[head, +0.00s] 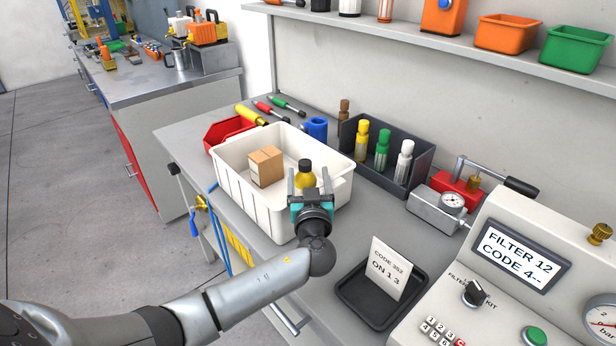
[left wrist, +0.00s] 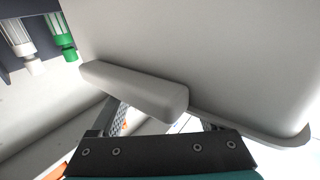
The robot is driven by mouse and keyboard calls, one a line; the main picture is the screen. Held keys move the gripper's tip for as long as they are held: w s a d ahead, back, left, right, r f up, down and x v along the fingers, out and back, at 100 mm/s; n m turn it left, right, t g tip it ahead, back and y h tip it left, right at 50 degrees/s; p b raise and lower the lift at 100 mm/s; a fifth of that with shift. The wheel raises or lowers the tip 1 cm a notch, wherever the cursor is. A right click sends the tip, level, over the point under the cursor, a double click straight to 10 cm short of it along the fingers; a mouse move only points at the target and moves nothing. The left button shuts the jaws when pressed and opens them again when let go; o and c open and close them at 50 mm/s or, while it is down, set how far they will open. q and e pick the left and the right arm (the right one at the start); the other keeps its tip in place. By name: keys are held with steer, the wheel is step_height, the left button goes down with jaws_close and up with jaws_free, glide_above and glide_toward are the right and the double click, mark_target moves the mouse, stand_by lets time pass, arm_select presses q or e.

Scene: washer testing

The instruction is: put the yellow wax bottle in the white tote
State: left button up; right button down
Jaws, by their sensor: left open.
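The yellow wax bottle (head: 305,181) with a black cap shows inside the outline of the white tote (head: 250,194) in the head view. Its lower part is hidden behind my left gripper, so I cannot tell whether it rests on the tote floor. My left gripper (head: 309,182) is open at the tote's near right side, its fingers on either side of the bottle in the picture. In the left wrist view my fingers (left wrist: 162,118) are partly covered by a pale rounded part, and the bottle cannot be made out. My right gripper is not in view.
A cardboard box (head: 266,167) sits in the tote's left part. A red bin (head: 228,131) and a blue cylinder (head: 316,128) stand behind the tote. A dark rack (head: 420,172) with capped bottles is to the right. A black tray (head: 357,309) with a card is at front.

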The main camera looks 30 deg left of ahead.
arm_select(q)
steer(key=shift+s+a+f, duration=0.3)
steer(key=shift+f, duration=0.3)
steer(key=shift+r+p, duration=0.5)
steer(key=shift+p, duration=0.35)
steer(key=shift+s+r+p, duration=0.15)
steer(key=shift+p, duration=0.15)
steer(key=v, duration=1.1)
steer(key=shift+d+r, duration=0.25)
steer(key=shift+d, duration=0.1)
steer(key=shift+s, duration=0.1)
stand_by(0.5)
